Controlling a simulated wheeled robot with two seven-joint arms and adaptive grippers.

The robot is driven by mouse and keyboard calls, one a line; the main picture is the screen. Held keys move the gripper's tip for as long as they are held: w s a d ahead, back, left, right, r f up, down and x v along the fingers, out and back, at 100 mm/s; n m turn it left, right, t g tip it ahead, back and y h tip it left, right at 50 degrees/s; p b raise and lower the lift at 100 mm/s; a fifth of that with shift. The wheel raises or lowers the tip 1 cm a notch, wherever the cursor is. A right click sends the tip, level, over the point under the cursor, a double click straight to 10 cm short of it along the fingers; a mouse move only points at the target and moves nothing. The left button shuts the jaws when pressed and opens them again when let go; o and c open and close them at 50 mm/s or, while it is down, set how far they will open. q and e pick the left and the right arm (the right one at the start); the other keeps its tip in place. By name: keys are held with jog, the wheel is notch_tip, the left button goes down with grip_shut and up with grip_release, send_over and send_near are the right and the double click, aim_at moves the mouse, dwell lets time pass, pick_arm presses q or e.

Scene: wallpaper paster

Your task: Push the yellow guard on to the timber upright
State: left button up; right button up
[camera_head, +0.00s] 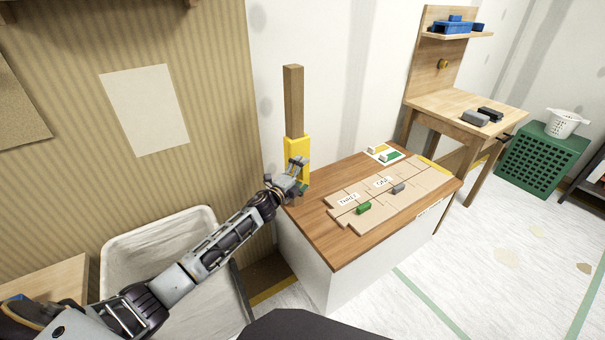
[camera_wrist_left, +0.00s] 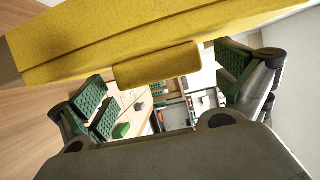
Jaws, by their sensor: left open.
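The timber upright (camera_head: 293,98) is a brown square post standing at the back left corner of the wooden-topped cabinet. The yellow guard (camera_head: 293,150) covers the lower part of the post in the head view; I cannot tell how fully it wraps it. My left gripper (camera_head: 296,178) is in front of the guard's lower part and hides some of it. In the left wrist view the guard (camera_wrist_left: 120,48) spans the top, and its yellow tab (camera_wrist_left: 158,66) lies between my open, green-padded fingers. The fingers stand apart from the tab. My right gripper is not in view.
The cabinet top (camera_head: 330,255) carries a jointed board (camera_head: 410,187) with a green block (camera_head: 364,208) and a grey block (camera_head: 398,188). A card (camera_head: 384,154) lies behind it. A white bin (camera_head: 160,245) stands left, under my arm. A workbench (camera_head: 450,105) stands back right.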

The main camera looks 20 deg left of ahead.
pick_arm(q)
jog(key=shift+s+d, duration=0.1)
jog(key=s+d+p, duration=0.1)
jog(key=s+d, duration=0.3)
jog(key=d, duration=0.1)
jog(key=shift+d, duration=0.2)
dwell(1.5)
dwell(0.6)
